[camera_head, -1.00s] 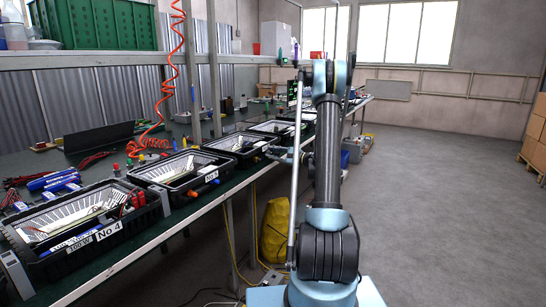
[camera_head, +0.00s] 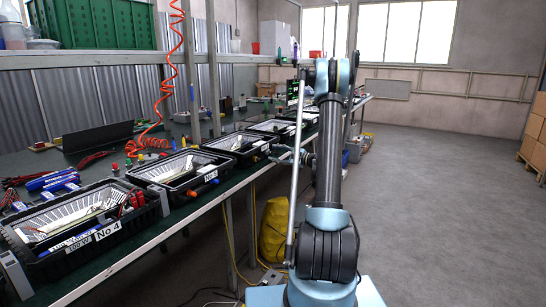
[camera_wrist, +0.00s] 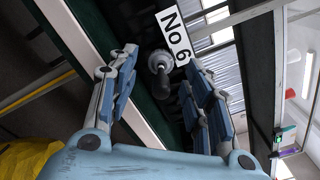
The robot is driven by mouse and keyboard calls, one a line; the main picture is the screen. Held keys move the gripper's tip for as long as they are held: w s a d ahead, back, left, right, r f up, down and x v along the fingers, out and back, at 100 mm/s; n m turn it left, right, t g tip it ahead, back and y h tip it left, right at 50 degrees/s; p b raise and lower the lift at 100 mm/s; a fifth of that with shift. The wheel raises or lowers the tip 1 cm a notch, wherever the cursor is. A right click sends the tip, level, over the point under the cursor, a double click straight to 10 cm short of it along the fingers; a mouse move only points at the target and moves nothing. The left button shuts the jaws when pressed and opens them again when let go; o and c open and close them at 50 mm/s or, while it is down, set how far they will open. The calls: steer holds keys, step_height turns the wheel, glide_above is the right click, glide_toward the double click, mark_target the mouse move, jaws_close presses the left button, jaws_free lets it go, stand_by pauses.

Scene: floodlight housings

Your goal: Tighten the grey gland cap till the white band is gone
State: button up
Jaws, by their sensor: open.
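The grey gland cap (camera_wrist: 158,58) shows in the wrist view on the wall of a dark housing, just below a white "No 6" label (camera_wrist: 174,35). It faces my camera, with a dark cable or stem (camera_wrist: 161,88) coming from it towards me. My gripper (camera_wrist: 163,64) is open, one blue-padded finger on each side of the cap, with visible gaps on both sides. I cannot make out a white band from this angle. In the head view my gripper (camera_head: 290,156) is beside the bench's front edge, near the housings; the cap is too small to tell there.
Several black floodlight housings stand in a row on the bench, among them No 4 (camera_head: 107,232) and No 5 (camera_head: 182,178). A red coiled hose (camera_head: 167,95) hangs over the bench. A yellow bag (camera_head: 274,230) lies below.

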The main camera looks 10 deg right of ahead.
steer(key=shift+v, duration=2.85)
steer(key=s+a+r+n+g+h, duration=0.3)
steer(key=s+a+n, duration=0.15)
steer(key=s, duration=0.65)
steer(key=s+a+r+n+g+h, duration=0.25)
steer(key=s+a, duration=0.35)
steer(key=s, duration=0.5)
steer(key=s+d+f+n+g+h, duration=0.1)
steer(key=s+d+f+n+h, duration=0.1)
steer(key=s, duration=0.8)
steer(key=s+d+f+n+g+h, duration=0.1)
steer(key=s+d+f+n+h, duration=0.2)
steer(key=s, duration=0.7)
steer(key=s+d+f+n+g+h, duration=0.1)
steer(key=s+d+f+n+h, duration=0.2)
steer(key=s, duration=0.7)
steer(key=shift+s+f+h, duration=0.2)
steer(key=shift+f+h, duration=0.35)
steer(key=shift+f, duration=0.3)
steer(key=shift+d, duration=0.1)
